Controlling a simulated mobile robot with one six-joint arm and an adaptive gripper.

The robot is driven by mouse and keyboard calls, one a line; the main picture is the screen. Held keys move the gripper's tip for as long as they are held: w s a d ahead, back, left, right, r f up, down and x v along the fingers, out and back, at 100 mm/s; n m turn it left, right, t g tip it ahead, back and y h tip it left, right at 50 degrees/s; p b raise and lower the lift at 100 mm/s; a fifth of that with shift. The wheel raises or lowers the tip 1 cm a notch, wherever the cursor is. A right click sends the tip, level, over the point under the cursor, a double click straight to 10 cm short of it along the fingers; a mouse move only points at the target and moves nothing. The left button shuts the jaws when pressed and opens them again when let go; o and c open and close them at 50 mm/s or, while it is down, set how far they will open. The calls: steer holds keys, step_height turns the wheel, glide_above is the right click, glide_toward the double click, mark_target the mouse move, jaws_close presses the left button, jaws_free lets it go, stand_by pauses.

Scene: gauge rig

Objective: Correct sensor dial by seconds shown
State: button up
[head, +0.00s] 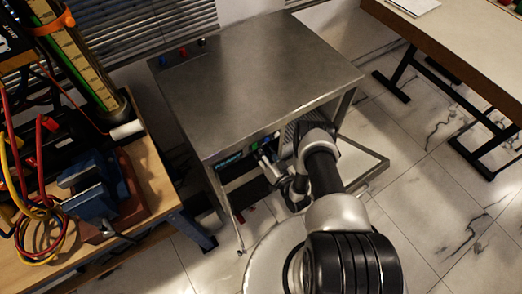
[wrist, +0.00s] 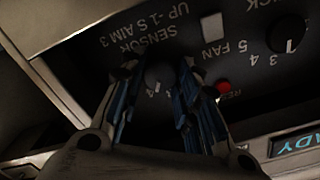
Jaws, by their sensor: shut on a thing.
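The sensor dial (wrist: 158,76) is a dark round knob in the wrist view, below upside-down lettering that reads "SENSOR" and "UP -1 S AIM 3". My gripper (wrist: 157,84) has its two blue-padded fingers on either side of the knob, shut on it. The fingers hide the knob's sides, and its pointer is not clear. A display (wrist: 297,142) at the lower right shows part of a word, "DY", in cyan. In the head view the display (head: 229,160) sits under the steel table, and my gripper (head: 267,162) is at the panel beside it.
In the wrist view, another black knob (wrist: 287,35), a white switch (wrist: 212,27) marked "FAN" and a red button (wrist: 223,87) sit near my right finger. In the head view, the steel tabletop (head: 255,80) overhangs the panel. A wooden bench (head: 150,180) with tools stands left.

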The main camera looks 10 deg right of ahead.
steer(key=shift+m, duration=0.6)
steer(key=o, duration=1.1)
steer(key=shift+s, duration=0.1)
steer(key=v, duration=1.2)
